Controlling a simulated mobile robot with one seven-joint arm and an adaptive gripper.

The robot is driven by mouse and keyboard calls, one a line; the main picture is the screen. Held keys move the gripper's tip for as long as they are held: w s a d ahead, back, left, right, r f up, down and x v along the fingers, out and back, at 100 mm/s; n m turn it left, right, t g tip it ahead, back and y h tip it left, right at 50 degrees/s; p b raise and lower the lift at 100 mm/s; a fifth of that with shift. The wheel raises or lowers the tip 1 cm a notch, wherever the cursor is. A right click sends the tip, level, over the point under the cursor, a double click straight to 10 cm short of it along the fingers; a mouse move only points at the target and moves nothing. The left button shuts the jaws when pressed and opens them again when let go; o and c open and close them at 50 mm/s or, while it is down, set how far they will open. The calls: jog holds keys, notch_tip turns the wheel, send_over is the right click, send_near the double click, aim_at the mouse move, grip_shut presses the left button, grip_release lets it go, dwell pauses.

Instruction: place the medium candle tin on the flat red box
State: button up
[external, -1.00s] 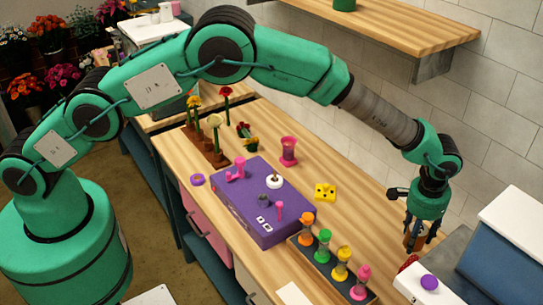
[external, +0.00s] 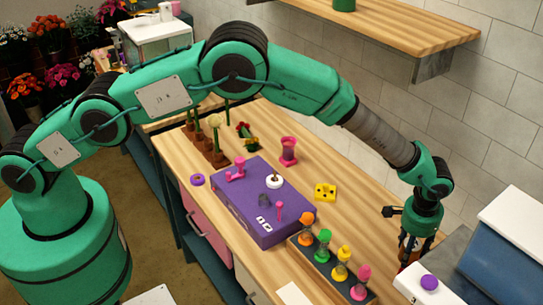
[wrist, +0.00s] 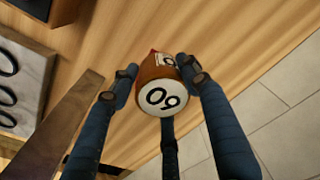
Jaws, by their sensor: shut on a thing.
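My gripper (wrist: 160,80) is shut on an orange-brown candle tin (wrist: 158,68), which shows in the wrist view with its round white end, marked with two digits, facing the camera. In the external view my gripper (external: 415,250) is low over the right end of the wooden table, and its fingers hide most of the tin. The flat red box cannot be made out clearly. A small red patch shows just beyond the tin in the wrist view, but I cannot tell what it belongs to or whether the tin touches it.
A white box with a purple disc (external: 429,282) stands just in front of my gripper. A grey-and-blue unit (external: 500,250) is to the right. A dark tray of coloured bottles (external: 300,250) and a purple box (external: 240,210) lie left. Bare wood (external: 350,225) lies between.

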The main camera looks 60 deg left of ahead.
jog(key=shift+f, duration=1.85)
jog(key=shift+f, duration=0.2)
jog(key=o, duration=1.4)
jog(key=shift+r, duration=0.2)
jog(key=shift+s+r+b, duration=0.15)
jog(key=shift+r+b, duration=0.05)
jog(key=shift+r, duration=1.8)
jog(key=shift+s+r+b, duration=0.2)
jog(key=shift+r, duration=1.75)
jog(key=shift+s+r+b, duration=0.15)
jog(key=shift+r+b, duration=0.05)
jog(key=shift+r, duration=1.8)
jog(key=shift+a+r, duration=0.1)
